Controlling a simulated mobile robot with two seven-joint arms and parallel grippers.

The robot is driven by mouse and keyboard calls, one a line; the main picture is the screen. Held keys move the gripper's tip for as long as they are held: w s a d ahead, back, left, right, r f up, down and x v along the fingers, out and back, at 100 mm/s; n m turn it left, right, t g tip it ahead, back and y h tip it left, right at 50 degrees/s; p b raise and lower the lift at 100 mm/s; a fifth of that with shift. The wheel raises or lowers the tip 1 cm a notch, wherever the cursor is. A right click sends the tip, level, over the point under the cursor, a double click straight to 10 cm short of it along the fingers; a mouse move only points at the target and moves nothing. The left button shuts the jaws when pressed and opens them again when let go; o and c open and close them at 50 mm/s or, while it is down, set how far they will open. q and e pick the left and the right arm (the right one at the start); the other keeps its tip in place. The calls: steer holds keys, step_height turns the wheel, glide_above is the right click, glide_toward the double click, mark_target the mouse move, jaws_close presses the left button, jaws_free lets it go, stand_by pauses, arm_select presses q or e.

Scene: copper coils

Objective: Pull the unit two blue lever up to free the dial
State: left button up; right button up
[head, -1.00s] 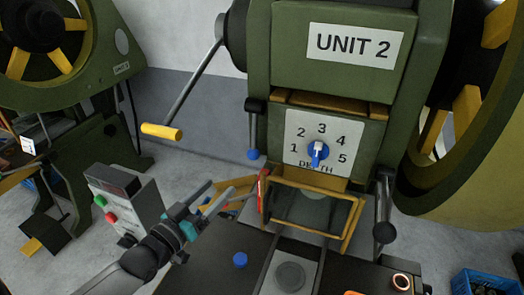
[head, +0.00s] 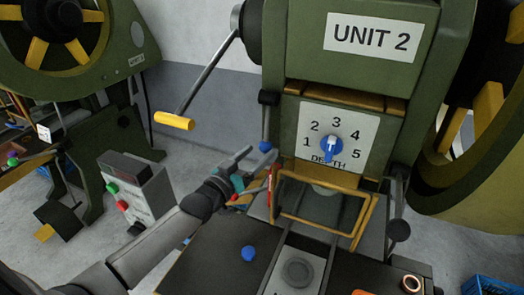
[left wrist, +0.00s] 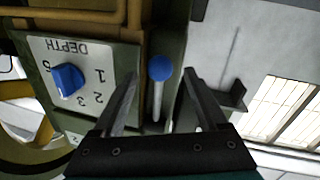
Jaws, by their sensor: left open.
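The blue lever of unit two hangs down from a black pivot on the press, with a blue ball (head: 265,146) at its lower end. In the left wrist view the ball (left wrist: 160,67) shows between my two fingers, with its rod leading back between them. My left gripper (head: 261,160) is open just below and around the ball; I cannot tell whether either finger touches it. The blue dial (head: 331,146) sits on a white DEPTH plate numbered 1 to 5, right of the lever. It also shows in the left wrist view (left wrist: 67,80). My right gripper is not in view.
A yellow-framed guard (head: 322,208) is below the dial. A crank with a yellow handle (head: 175,121) sticks out at left. A control box (head: 137,195) stands below it. A black-ball lever (head: 399,230) hangs at right.

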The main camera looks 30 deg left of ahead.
arm_select(q)
steer(key=shift+w+d, duration=0.15)
steer(key=shift+w, duration=0.6)
steer(key=shift+w+d, duration=0.1)
steer(key=shift+w, duration=0.6)
jaws_close()
stand_by(0.5)
